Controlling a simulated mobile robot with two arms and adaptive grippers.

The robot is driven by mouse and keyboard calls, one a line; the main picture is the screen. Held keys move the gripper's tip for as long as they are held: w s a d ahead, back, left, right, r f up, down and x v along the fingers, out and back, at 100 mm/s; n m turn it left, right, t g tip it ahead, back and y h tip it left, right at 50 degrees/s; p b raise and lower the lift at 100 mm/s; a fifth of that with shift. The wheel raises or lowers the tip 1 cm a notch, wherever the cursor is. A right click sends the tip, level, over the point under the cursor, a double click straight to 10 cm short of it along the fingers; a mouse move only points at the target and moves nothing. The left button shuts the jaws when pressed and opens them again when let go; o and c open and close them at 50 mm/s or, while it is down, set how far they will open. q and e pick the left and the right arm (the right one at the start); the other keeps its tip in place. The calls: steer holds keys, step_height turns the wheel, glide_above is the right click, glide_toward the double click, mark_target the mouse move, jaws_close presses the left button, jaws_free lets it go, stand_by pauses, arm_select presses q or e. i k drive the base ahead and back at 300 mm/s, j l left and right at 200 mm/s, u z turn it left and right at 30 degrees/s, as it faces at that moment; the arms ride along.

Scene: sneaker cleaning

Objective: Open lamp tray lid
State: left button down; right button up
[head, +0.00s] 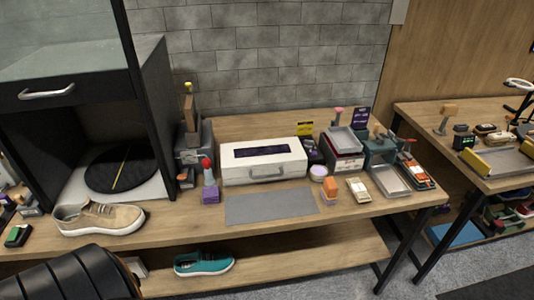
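A white box (234,174) with a dark purple window (262,150) in its sloped top and a grey handle (266,175) on its front stands on the wooden workbench, near the middle of the head view. It looks like the lamp tray, and its top looks shut. Neither of my grippers is in view, so nothing is seen touching the box.
A grey mat (270,207) lies bare in front of the box. A bottle with a red top (208,172) stands left of it. An orange-topped brush (330,190) and a grey tray (390,181) are to the right. A beige sneaker (98,218) lies at left.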

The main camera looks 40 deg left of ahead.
mark_target(251, 159)
steer(key=u, duration=1.25)
